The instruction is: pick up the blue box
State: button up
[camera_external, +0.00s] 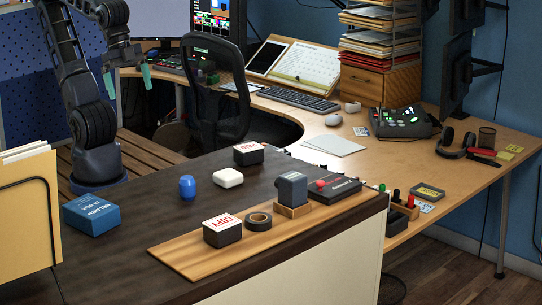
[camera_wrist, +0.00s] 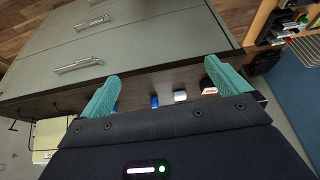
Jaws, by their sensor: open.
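The blue box (camera_external: 92,214), with white lettering on top, sits on the left end of the dark counter in the external view, beside a file holder. My gripper (camera_external: 127,80) is raised well above and behind the counter, far from the box. Its two teal fingers are spread with nothing between them. In the wrist view my gripper (camera_wrist: 162,88) is also open and empty. A blue patch beside the left finger there, partly hidden by it, looks like the box.
Near the box are a small blue object (camera_external: 187,188) and a white block (camera_external: 228,178). A black stamp box (camera_external: 249,153), a COPY box (camera_external: 222,231), and black tape (camera_external: 259,221) lie farther right. Yellow folders (camera_external: 30,215) stand left. An office chair (camera_external: 218,95) is behind the counter.

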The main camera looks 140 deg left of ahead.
jog(key=w+d+r+m, duration=0.1)
jog(key=w+d+m, duration=0.1)
jog(key=w+m, duration=0.35)
jog(key=w+d+r+m, duration=0.2)
jog(key=w+d+m, duration=0.1)
jog(key=w+m, duration=0.25)
jog(key=m, duration=2.2)
send_near(89, 205)
jog(key=shift+s+d+r+y, duration=0.1)
jog(key=shift+s+y, duration=0.1)
jog(key=shift+y, duration=0.2)
jog(key=shift+w+d+f+m, duration=0.1)
jog(key=shift+d+f+m, duration=0.1)
jog(key=shift+m, duration=0.2)
jog(key=shift+w+f, duration=0.15)
jog(key=shift+f, duration=0.2)
jog(key=shift+x, duration=4.9)
jog(key=shift+w+f, duration=0.1)
jog(key=shift+f, duration=0.1)
jog(key=shift+c, duration=0.2)
